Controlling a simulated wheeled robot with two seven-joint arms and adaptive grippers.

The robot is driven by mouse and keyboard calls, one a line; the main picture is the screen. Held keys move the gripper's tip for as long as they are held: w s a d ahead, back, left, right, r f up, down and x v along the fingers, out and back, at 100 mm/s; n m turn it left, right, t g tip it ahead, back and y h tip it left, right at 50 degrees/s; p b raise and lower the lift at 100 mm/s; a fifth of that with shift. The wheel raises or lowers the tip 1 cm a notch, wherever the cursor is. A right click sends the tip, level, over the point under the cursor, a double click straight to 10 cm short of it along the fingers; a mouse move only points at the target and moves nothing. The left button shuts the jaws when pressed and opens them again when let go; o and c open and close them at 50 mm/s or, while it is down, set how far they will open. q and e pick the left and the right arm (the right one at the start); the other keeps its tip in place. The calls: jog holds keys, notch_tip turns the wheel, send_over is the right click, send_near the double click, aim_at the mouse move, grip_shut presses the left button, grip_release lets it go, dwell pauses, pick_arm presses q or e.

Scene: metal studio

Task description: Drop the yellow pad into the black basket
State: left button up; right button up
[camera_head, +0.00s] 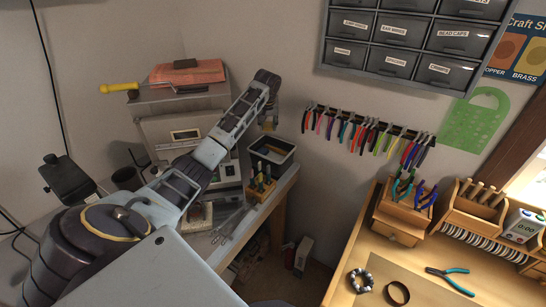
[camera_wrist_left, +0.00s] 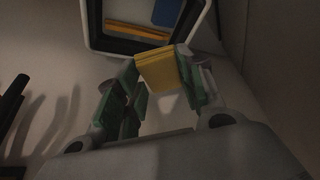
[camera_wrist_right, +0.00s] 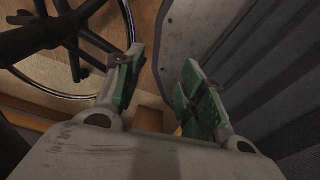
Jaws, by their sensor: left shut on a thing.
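The yellow pad (camera_wrist_left: 160,72) is between the green-padded fingers of my left gripper (camera_wrist_left: 158,84), which is shut on it. In the left wrist view the black basket (camera_wrist_left: 90,38), with a pale rim, lies just beyond the pad, and a blue thing and an orange-yellow thing show inside it. In the head view my left gripper (camera_head: 268,118) hangs above the back of the basket (camera_head: 272,150), and the pad is small there. My right gripper (camera_wrist_right: 158,85) is open and empty in the right wrist view, apart from the task's objects.
A rack of pliers (camera_head: 370,125) hangs on the wall to the right of the basket. A wooden block with tools (camera_head: 262,188) stands in front of the basket. A wooden workbench (camera_head: 425,285) stands at right. A wheeled chair base (camera_wrist_right: 75,45) is near my right gripper.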

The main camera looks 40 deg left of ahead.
pick_arm(q)
jog(key=shift+f, duration=2.65)
jog(key=o, duration=1.4)
jog(key=shift+r, duration=0.1)
jog(key=shift+v, duration=6)
